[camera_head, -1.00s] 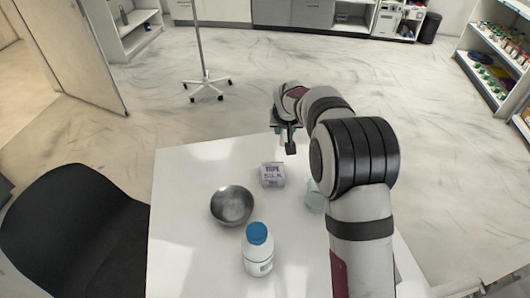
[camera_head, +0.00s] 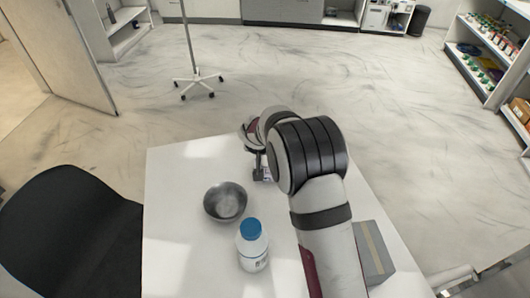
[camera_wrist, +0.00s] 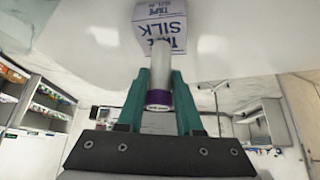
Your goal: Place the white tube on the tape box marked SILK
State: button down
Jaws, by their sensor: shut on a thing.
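The white tube (camera_wrist: 160,62) with a purple cap (camera_wrist: 158,99) is between the green fingers of my gripper (camera_wrist: 160,82) in the wrist view, and they are shut on it. The tape box (camera_wrist: 178,18) marked SILK, white with blue letters, is just beyond the tube's far end. The tube overlaps the box's printed face in this view; I cannot tell whether they touch. In the head view my gripper (camera_head: 260,173) is over the table, right of the bowl. Most of the tape box is hidden there by my gripper and arm, and the tube cannot be made out.
A metal bowl (camera_head: 225,202) and a white bottle with a blue cap (camera_head: 252,246) stand left of my arm on the white table (camera_head: 175,240). A grey box with a tan stripe (camera_head: 375,254) lies to its right. A black chair (camera_head: 70,235) is at the left. The table's left side is clear.

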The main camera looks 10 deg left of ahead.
jog(key=shift+f, duration=0.3)
jog(key=shift+f, duration=0.1)
jog(key=c, duration=0.6)
grip_release()
jog(key=shift+o, duration=0.2)
